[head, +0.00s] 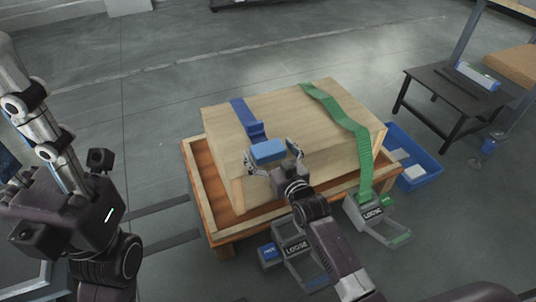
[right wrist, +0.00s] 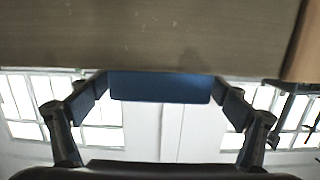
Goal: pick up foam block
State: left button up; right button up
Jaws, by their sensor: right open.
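A light blue block (head: 268,152), which I take for the foam block, is at the near top edge of a large wooden crate (head: 300,120). My right gripper (head: 270,158) is open, with one finger at each side of the block. In the right wrist view the block (right wrist: 160,87) shows dark blue between the two fingers (right wrist: 163,95), in front of the crate's wooden face. I cannot tell whether the fingers touch it. My left arm shows at the left, but its gripper is not clearly visible.
The crate stands on an orange-brown pallet (head: 199,180). A blue strap (head: 243,114) and a green strap (head: 343,113) lie over it. Grey devices marked LOOSE (head: 370,213) are at the front. A blue bin (head: 425,163) with pale blocks and a black table (head: 452,96) stand right.

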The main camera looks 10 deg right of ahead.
jog(key=c, duration=0.9)
jog(key=shift+r, duration=0.15)
